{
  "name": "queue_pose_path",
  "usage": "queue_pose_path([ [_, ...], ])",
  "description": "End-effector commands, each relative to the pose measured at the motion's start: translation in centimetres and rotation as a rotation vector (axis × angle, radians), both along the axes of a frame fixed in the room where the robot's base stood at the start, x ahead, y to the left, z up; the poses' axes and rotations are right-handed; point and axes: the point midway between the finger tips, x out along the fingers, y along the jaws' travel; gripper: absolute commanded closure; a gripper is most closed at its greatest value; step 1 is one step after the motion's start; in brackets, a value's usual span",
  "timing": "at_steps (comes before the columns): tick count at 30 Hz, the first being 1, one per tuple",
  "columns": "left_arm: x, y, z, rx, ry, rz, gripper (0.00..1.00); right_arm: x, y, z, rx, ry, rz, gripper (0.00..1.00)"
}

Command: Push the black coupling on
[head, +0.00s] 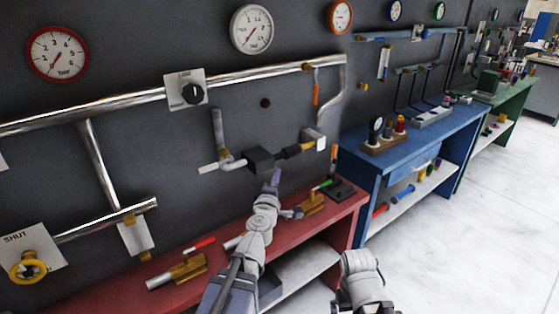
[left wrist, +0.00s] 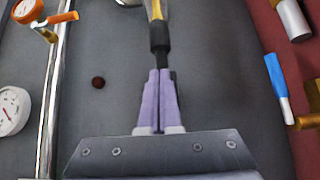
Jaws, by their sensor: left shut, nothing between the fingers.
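The black coupling (head: 291,152) lies along a short line on the dark wall, between a dark block (head: 261,160) on the left and a brass end piece (head: 307,146) on the right. In the left wrist view the black coupling (left wrist: 159,38) meets the brass piece (left wrist: 154,10). My left gripper (head: 275,175) is shut and empty, just below the block and coupling. In the wrist view the purple fingertips (left wrist: 158,73) are together at the coupling's near end; I cannot tell whether they touch it. My right gripper is not in view; only part of that arm shows.
A red bench (head: 110,296) runs below, with brass fittings (head: 188,269) and a black stand (head: 340,190) on it. A lever with an orange handle (head: 315,87) hangs from the pipe above. A blue bench (head: 350,165) stands to the right.

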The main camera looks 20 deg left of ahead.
Motion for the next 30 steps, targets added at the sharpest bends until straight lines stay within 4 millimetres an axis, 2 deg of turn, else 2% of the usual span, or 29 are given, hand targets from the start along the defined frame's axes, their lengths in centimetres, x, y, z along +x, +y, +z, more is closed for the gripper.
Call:
queue_pose_path([
  [4,-0.1,0.7,0.0,-0.029,-0.002,0.031,1.0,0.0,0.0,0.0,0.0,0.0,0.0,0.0],
  [17,0.3,0.8,0.0,-0.029,-0.002,0.03,1.0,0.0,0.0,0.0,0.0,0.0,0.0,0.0],
  [23,2.3,1.0,0.0,-0.028,-0.001,0.03,1.0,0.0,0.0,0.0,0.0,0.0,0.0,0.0],
  [30,6.3,1.5,0.0,-0.028,-0.002,0.03,1.0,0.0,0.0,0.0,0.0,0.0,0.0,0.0],
])
